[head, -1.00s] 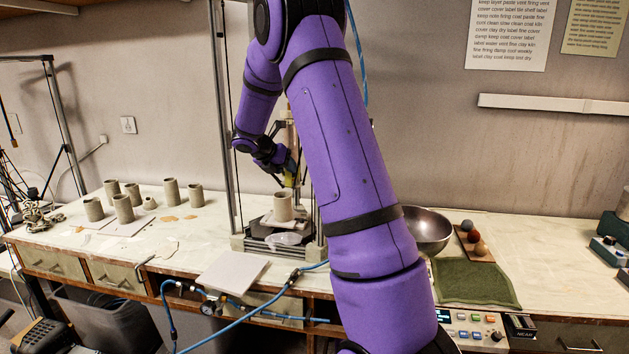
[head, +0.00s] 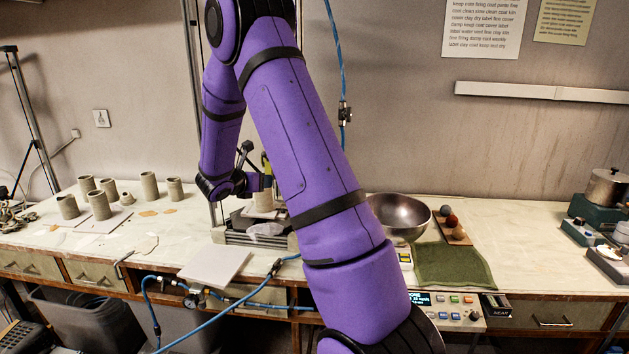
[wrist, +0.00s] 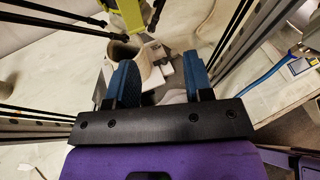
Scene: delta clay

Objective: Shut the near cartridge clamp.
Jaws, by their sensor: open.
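My gripper (wrist: 160,76) is open in the wrist view, its two blue-padded fingers apart with nothing held between them. In the head view my gripper (head: 246,184) is beside the clay printer's build area, partly hidden by my own arm. A yellow-green part (head: 267,166) of the printer stands just above and beyond it; it also shows at the top of the wrist view (wrist: 127,14). A grey clay pot (head: 264,203) stands on the printer bed, and shows beyond the left finger in the wrist view (wrist: 121,50). I cannot clearly make out the near cartridge clamp or its state.
Printer uprights and dark rods (wrist: 51,12) flank my gripper closely. Several clay cylinders (head: 98,205) stand to the left. A metal bowl (head: 402,214), green cloth (head: 455,264) and control box (head: 452,314) are to the right. A pale board (head: 215,264) lies at the front edge.

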